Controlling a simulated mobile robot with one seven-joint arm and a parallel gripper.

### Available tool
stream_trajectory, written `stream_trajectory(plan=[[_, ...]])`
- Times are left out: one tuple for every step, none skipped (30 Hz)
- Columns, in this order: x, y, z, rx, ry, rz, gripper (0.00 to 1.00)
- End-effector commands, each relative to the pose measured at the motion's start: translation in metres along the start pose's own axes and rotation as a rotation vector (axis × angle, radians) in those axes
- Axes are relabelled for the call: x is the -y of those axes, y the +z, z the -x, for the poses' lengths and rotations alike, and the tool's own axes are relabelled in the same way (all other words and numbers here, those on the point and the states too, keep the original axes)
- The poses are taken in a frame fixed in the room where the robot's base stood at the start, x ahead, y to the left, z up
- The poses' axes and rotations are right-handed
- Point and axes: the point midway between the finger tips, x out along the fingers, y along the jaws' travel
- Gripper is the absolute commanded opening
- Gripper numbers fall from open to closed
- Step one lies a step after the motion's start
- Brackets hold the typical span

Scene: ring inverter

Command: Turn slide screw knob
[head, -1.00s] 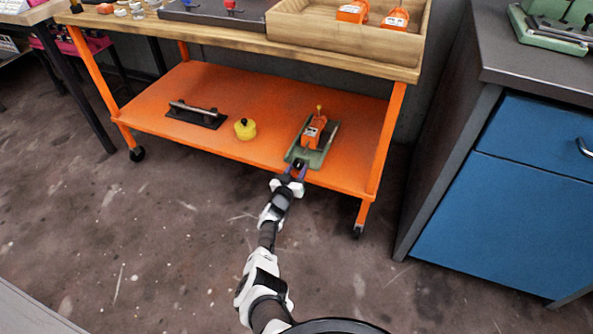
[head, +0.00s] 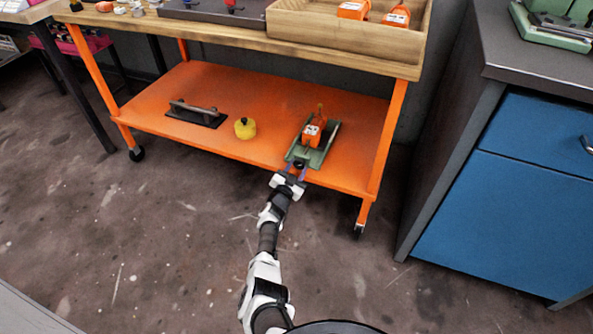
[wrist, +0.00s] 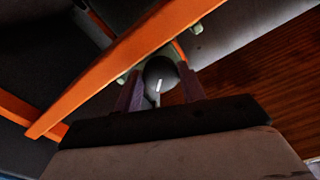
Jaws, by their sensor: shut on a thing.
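A green slide base (head: 309,157) lies on the orange lower shelf near its right front edge, with an orange block (head: 312,134) mounted on it. My gripper (head: 297,172) reaches the slide's front end from the front. In the wrist view, a dark round knob (wrist: 160,76) with a white mark on its face sits between the two purple fingers. My gripper is shut on this knob, one finger on each side. In the head view the knob is largely hidden by the gripper.
The orange shelf (head: 220,110) also holds a yellow round object (head: 245,128) and a dark plate with a bar handle (head: 196,114). A wooden tray (head: 300,30) stands on the tabletop above. A blue cabinet (head: 500,200) stands at right. The floor in front is clear.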

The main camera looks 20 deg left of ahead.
Motion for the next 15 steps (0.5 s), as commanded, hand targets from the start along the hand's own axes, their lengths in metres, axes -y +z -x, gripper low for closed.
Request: stream_trajectory(plan=[[-0.0005,0.0016,0.0005,0.002,-0.001,-0.03,0.17],[-0.0003,0.0015,0.0005,0.002,-0.001,-0.05,0.17],[-0.0001,0.0015,0.0005,0.002,-0.001,-0.073,0.17],[0.0,0.0014,0.0005,0.002,-0.001,-0.089,0.17],[0.0,0.0015,0.0005,0.002,-0.001,-0.104,0.17],[-0.0001,0.0016,0.0006,0.002,-0.001,-0.123,0.17],[-0.0002,0.0016,0.0006,0.002,0.0,-0.136,0.17],[-0.0002,0.0017,0.0007,0.002,0.0,-0.147,0.17],[0.0,0.0016,0.0007,0.002,0.0,-0.16,0.17],[0.0001,0.0016,0.0007,0.002,-0.001,-0.169,0.17],[0.0002,0.0016,0.0007,0.002,-0.001,-0.177,0.17],[0.0002,0.0016,0.0008,0.003,-0.001,-0.185,0.17],[0.0002,0.0015,0.0008,0.003,0.0,-0.191,0.17],[0.0003,0.0015,0.0008,0.003,0.0,-0.196,0.17],[0.0003,0.0015,0.0008,0.003,0.0,-0.202,0.17]])
